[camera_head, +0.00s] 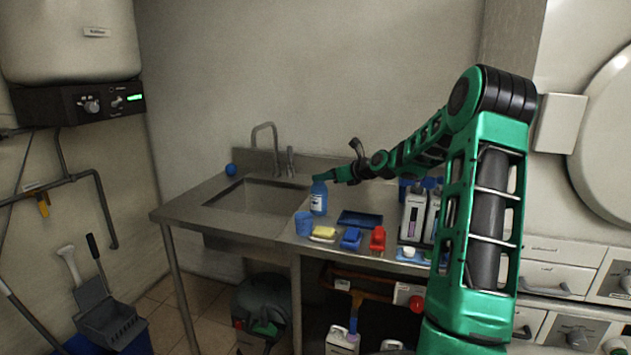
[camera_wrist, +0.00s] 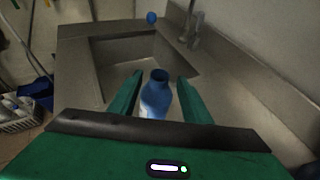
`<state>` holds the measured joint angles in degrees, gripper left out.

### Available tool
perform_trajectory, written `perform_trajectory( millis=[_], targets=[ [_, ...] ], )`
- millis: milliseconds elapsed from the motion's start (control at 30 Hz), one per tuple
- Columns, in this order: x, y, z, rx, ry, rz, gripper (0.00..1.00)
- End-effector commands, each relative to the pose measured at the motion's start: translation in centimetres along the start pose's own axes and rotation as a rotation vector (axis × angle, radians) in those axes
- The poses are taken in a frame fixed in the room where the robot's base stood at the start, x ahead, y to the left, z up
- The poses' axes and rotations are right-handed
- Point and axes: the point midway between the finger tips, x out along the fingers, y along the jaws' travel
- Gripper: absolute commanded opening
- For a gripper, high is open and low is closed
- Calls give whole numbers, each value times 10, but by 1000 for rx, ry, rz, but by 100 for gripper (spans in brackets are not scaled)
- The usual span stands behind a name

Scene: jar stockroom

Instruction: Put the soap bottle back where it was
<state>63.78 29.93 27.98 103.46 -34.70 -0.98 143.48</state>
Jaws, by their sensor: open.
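The soap bottle (camera_head: 318,199) is blue with a pale label and stands upright on the steel counter, just right of the sink basin. In the wrist view the blue bottle (camera_wrist: 156,95) shows between my two fingers, its dark top toward the sink. My gripper (camera_head: 318,178) is at the bottle's top in the head view. In the wrist view my gripper (camera_wrist: 158,88) is open, with a finger on each side of the bottle and a gap visible. The bottle's lower part is hidden behind my gripper's body in the wrist view.
The sink (camera_head: 258,197) with its faucet (camera_head: 266,140) lies left. A blue cup (camera_head: 303,223), yellow sponge (camera_head: 323,232), blue brush (camera_head: 351,238), red brush (camera_head: 378,239) and dark blue tray (camera_head: 360,218) crowd the counter near the bottle. White bottles (camera_head: 412,216) stand farther right.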

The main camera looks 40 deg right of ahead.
Motion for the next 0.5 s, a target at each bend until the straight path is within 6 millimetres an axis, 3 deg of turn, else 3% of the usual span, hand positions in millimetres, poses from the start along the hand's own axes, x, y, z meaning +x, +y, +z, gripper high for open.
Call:
perform_trajectory(
  millis=[200,500],
  targets=[
    [-31,0,0,0,0,-2,44],
    [-41,5,-2,-21,13,3,44]
  ],
)
